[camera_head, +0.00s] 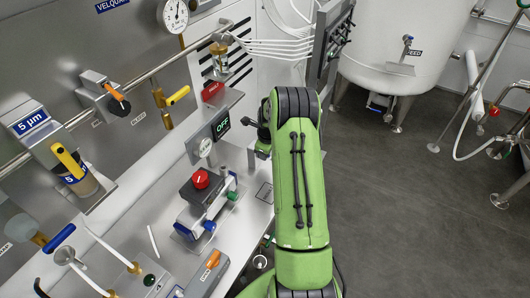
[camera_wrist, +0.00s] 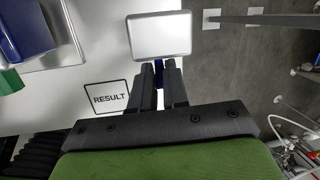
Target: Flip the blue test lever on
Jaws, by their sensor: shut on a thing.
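The blue test lever (camera_wrist: 159,72) shows as a narrow dark-blue strip between my fingertips in the wrist view. It is at the near edge of a plain silver box (camera_wrist: 159,36). My gripper (camera_wrist: 159,80) is shut on the lever, with one finger on each side. Most of the lever is hidden by the fingers, so its exact angle cannot be told. In the head view, my green arm hides the lever and most of my gripper. A display (camera_head: 221,125) left of my arm reads OFF.
A fixture with a red knob (camera_head: 200,179) stands on the bench left of my arm. A RESULT label (camera_wrist: 108,97) lies left of my fingers. Wall valves and a gauge (camera_head: 174,16) are at left. Grey floor (camera_head: 400,210) is open at right, before a white tank (camera_head: 395,45).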

